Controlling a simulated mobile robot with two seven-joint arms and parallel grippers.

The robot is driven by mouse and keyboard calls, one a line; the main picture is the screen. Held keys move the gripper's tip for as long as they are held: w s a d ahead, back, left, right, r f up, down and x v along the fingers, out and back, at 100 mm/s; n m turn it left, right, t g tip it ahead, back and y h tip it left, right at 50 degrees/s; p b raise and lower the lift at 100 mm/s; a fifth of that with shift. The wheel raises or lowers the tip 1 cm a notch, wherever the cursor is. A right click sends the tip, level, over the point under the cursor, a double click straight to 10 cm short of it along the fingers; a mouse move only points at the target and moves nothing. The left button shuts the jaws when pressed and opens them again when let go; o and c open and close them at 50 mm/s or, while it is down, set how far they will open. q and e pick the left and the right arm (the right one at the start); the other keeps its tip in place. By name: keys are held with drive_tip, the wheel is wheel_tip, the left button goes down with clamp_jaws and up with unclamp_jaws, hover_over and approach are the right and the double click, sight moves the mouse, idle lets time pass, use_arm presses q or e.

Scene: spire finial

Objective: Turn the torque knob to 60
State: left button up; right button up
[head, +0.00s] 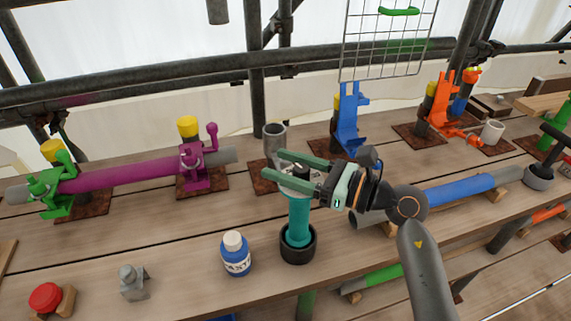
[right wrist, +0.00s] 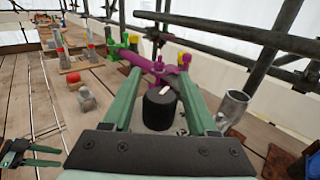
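The torque knob (right wrist: 160,107) is a black cylinder with a white pointer mark on its top, seen in the right wrist view. In the head view the knob (head: 301,169) tops an upright tool with a teal handle (head: 299,218), which stands in a black cup (head: 298,250). My right gripper (head: 270,163) is open, with its green fingers on either side of the knob and gaps visible in the right wrist view (right wrist: 157,78). Scale numbers cannot be read. My left gripper (right wrist: 60,157) shows at the lower left of the right wrist view, open and empty.
A blue bottle with a white cap (head: 236,256) stands left of the cup. A grey pipe socket (head: 274,140) stands behind the tool. A purple clamp (head: 194,165) holds a pipe at left, and a blue pipe (head: 470,188) lies at right.

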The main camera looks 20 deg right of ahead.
clamp_jaws()
use_arm(q)
drive_tip(key=shift+f, duration=0.15)
use_arm(e)
drive_tip(key=shift+f, duration=0.1)
